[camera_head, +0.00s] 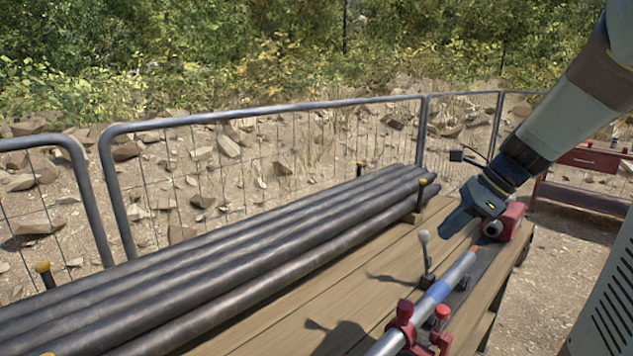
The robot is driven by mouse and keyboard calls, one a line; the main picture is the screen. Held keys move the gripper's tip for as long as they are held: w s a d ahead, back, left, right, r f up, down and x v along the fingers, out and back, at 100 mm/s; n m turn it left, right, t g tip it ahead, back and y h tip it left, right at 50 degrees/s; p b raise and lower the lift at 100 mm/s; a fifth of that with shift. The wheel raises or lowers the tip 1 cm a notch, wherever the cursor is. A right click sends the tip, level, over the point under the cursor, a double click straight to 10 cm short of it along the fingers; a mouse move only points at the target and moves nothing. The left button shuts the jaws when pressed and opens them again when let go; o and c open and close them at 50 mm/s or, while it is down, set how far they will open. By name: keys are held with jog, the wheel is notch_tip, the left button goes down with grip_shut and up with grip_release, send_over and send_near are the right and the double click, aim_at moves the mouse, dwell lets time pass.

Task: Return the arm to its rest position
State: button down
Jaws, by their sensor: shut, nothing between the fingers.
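My arm (565,110) reaches in from the upper right, angled down to the left. My gripper (452,226) is at its end, dark grey, with the fingers pointing down and left. The fingers are together and nothing shows between them. The gripper appears over the far right part of the wooden table (370,268), just left of a red machine block (508,221) in the picture. I cannot tell the exact gap between them.
Several dark pipes (235,255) lie along the table's left side. A mesh fence (265,115) runs behind. A red workbench (590,160) stands at right.

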jog(key=s+a+r+n+t+h, duration=0.1)
jog(key=s+r+n+h, duration=0.1)
jog(key=s+n, duration=0.5)
jog(key=s+a+r+n+t+h, duration=0.2)
jog(key=s+n+h, duration=0.2)
jog(key=n, duration=1)
jog(key=shift+s+a+r+t, duration=0.15)
jog(key=shift+s+r+t, duration=0.2)
jog(key=shift+s, duration=1.05)
